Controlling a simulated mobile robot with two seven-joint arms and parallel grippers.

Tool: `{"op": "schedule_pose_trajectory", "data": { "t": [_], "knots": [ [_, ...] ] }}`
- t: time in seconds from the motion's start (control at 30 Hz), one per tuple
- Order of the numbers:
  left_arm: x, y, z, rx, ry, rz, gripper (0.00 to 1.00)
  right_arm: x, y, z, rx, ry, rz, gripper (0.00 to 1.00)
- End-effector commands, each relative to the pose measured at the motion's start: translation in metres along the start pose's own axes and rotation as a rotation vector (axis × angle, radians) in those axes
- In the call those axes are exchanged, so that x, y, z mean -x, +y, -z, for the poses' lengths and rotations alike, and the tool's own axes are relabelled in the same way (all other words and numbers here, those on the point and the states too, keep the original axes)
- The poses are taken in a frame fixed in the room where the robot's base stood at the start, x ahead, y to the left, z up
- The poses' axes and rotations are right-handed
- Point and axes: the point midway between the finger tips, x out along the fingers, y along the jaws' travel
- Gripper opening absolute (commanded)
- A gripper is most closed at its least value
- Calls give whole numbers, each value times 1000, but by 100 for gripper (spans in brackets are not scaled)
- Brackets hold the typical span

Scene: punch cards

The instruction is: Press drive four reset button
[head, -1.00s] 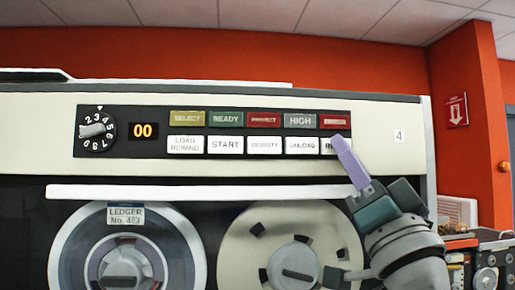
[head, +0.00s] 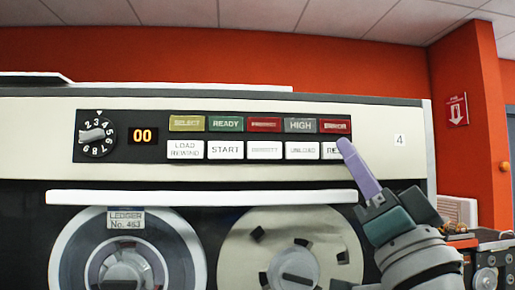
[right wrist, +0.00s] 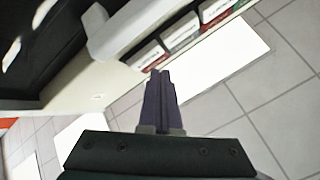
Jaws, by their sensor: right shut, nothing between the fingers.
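The tape drive marked 4 has a dark control panel with two rows of buttons. The white reset button (head: 333,151) is at the right end of the lower row, with only its first letters showing. My right gripper (head: 345,146) is shut and empty, its purple fingertips overlapping the right part of this button in the head view. I cannot tell whether they touch it. In the right wrist view the shut fingers (right wrist: 159,75) point toward the row of white buttons (right wrist: 182,33), with a visible gap to them. My left gripper is not in view.
Beside reset is the unload button (head: 302,150), with a red lamp (head: 335,126) above reset. A white ledge (head: 200,197) juts out below the panel, above two tape reels (head: 290,250). Other equipment (head: 488,260) stands at the right.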

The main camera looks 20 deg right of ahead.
Motion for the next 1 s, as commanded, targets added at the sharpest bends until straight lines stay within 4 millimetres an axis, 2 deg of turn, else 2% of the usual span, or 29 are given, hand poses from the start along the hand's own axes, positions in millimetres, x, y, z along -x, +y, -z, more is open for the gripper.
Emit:
{"op": "schedule_pose_trajectory", "data": {
  "t": [0.27, 0.7, 1.0],
  "knots": [
    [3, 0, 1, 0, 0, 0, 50, 2, -2, 2, -1, 0, 0, 0],
    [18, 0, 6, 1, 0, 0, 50, 31, -23, 23, -1, -1, -1, 0],
    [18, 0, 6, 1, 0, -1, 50, 35, -25, 25, -1, 1, 0, 0]
  ]
}}
